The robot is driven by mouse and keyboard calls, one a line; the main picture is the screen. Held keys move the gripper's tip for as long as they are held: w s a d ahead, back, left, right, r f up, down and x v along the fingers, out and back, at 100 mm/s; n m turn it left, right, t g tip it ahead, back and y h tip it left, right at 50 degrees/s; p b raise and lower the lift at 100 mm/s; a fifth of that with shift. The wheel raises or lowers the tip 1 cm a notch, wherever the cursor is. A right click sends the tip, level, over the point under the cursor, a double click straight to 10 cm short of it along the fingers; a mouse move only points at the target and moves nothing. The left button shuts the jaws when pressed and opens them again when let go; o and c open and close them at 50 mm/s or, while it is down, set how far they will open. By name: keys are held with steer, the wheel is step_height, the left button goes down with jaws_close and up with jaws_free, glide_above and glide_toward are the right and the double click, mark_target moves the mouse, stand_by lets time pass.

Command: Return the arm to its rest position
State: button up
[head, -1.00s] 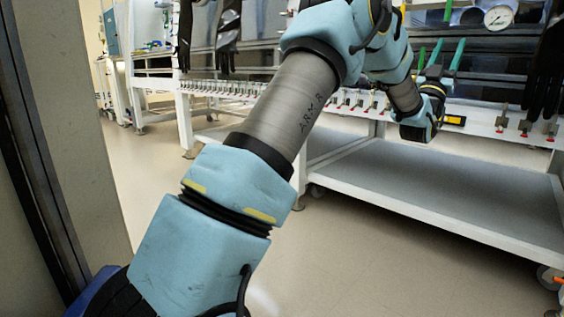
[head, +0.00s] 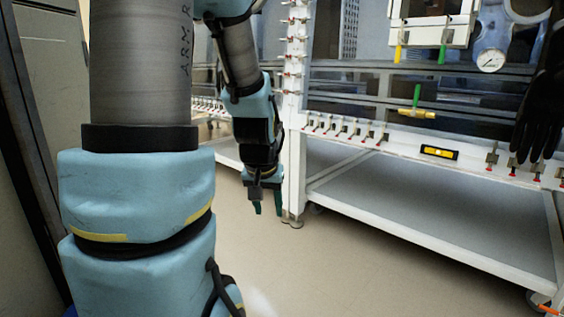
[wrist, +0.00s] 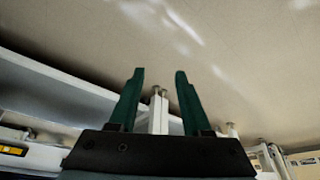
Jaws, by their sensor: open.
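My gripper (head: 267,207) hangs below my blue and grey arm, left of the middle of the head view, its green fingers pointing down toward the floor. It is beside the white leg of the glovebox frame in the picture; I cannot tell the exact gap. In the wrist view my gripper (wrist: 157,98) shows two green fingers apart, with nothing between them but the view of a white frame leg and floor behind.
The glovebox stand has a grey lower shelf (head: 420,210) and a front rail with several red-tipped clamps. A yellow level (head: 439,152) is on the rail. A black glove (head: 538,125) hangs at right. A dark-edged panel stands at far left. The floor (head: 350,270) in front is clear.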

steer(key=s+a+n+g+p, duration=0.1)
steer(key=s+a+g+p, duration=0.2)
steer(key=s, duration=0.6)
step_height(320, 180, up, 38)
steer(key=w+p, duration=0.1)
steer(key=p, duration=3.4)
steer(key=shift+a+f+y, duration=0.2)
steer(key=shift+a+y, duration=0.05)
steer(key=shift+y, duration=0.05)
